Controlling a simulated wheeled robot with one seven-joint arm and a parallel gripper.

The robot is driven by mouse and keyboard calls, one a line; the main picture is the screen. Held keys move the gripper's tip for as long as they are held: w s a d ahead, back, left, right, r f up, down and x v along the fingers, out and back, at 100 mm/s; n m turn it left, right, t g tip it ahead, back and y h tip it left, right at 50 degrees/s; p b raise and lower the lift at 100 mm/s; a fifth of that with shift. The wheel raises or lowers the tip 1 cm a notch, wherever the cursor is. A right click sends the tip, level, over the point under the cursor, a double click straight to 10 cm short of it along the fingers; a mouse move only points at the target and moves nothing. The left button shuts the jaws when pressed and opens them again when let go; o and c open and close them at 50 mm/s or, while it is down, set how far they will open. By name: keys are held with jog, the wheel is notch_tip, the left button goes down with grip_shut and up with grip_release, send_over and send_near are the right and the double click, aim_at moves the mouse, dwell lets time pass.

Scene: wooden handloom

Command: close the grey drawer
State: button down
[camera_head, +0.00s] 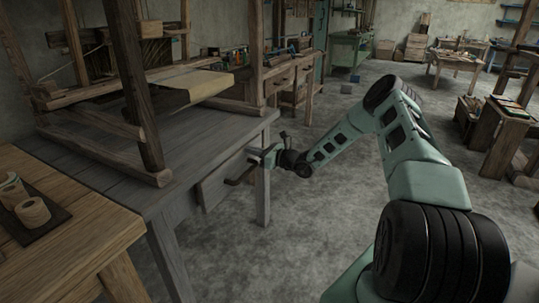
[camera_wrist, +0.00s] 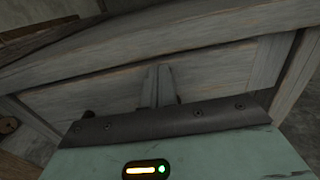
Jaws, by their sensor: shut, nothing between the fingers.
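The grey drawer (camera_head: 217,187) sits under the top of the grey table (camera_head: 205,135), on the side facing my arm. A dark handle (camera_head: 239,180) stands out from its front. How far the drawer stands out from the table is hard to tell. My gripper (camera_head: 266,155) is at the right end of the drawer front, close to the table edge. In the wrist view, its two fingers (camera_wrist: 160,86) are together with nothing between them, pointing at the grey wooden front (camera_wrist: 220,72) under the tabletop edge. I cannot tell whether they touch it.
A wooden loom frame (camera_head: 135,90) stands on the grey table. A brown table (camera_head: 70,245) with rolls on a dark tray (camera_head: 35,222) is at the front left. A grey table leg (camera_head: 263,197) stands just below my gripper.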

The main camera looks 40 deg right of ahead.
aim_at(244, 146)
jog(key=x, duration=0.3)
jog(key=shift+w+a+r, duration=0.15)
jog(key=shift+w, duration=0.15)
jog(key=shift+a+r, duration=0.1)
